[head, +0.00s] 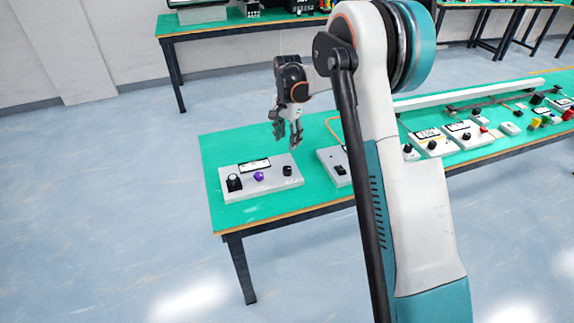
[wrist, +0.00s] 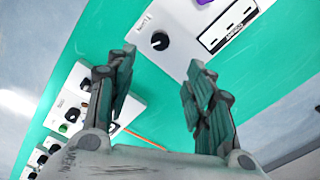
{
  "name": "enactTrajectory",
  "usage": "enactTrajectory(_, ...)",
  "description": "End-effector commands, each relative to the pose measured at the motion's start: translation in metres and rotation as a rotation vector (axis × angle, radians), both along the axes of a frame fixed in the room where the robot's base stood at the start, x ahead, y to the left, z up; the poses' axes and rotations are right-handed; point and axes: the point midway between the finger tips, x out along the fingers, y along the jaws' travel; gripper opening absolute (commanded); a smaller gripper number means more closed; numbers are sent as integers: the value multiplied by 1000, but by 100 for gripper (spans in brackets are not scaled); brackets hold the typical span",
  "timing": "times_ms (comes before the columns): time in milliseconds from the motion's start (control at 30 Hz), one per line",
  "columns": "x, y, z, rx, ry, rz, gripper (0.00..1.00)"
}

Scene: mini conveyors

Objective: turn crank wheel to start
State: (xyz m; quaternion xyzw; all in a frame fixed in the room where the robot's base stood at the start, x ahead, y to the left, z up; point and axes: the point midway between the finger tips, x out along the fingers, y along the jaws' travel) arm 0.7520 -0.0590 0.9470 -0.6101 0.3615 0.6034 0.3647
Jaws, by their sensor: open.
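A grey-white control panel (head: 262,188) lies on the near end of the green table. It bears a larger black knob (head: 234,182) at left, a purple knob (head: 258,176) in the middle and a small black knob (head: 287,170) at right. I cannot tell which part is the crank wheel. My gripper (head: 288,145) is open and empty above the panel's right end, apart from it. In the wrist view, a black knob (wrist: 160,40) shows just beyond the spread fingertips (wrist: 163,60). A purple part (wrist: 203,2) is cut off at the top edge.
A second panel (head: 330,162) stands to the right, partly hidden behind my arm. Further panels (head: 432,142) and small coloured parts continue along the green table (head: 225,150), beside a long white bar (head: 470,95). Another table (head: 230,27) stands behind. The floor at left is clear.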

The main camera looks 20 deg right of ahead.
Motion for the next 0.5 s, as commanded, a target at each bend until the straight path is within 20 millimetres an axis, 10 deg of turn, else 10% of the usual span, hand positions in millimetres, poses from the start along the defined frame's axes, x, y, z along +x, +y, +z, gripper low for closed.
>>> enactTrajectory(500,4,-2,-67,1,12,-21,48)
